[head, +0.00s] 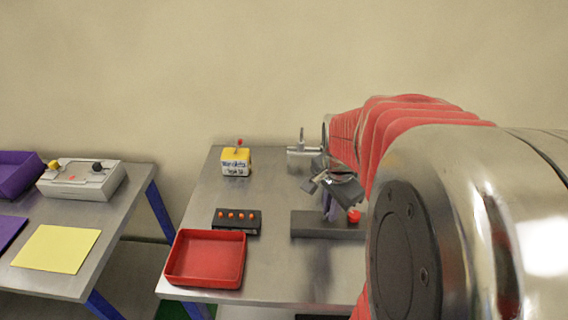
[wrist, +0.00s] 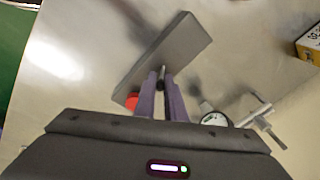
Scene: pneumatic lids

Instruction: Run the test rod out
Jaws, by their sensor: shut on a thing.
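A dark grey block (head: 315,226) lies on the right-hand table. It also shows in the wrist view (wrist: 175,45), just beyond my fingertips. A red knob (head: 354,216) stands at the block's right part; in the wrist view the red knob (wrist: 131,101) is left of my fingers. My gripper (head: 330,207) is over the block, its purple fingers pointing down. In the wrist view my gripper (wrist: 161,78) is shut on a small dark part at the block, mostly hidden between the fingers. I cannot make out a test rod for certain.
Behind the block stands a metal fitting (head: 300,152) with a gauge (wrist: 214,119). A yellow box (head: 236,162) with a red-tipped switch, a black strip with orange buttons (head: 237,221) and a red tray (head: 205,280) are left. A grey control box (head: 82,180) is on another table.

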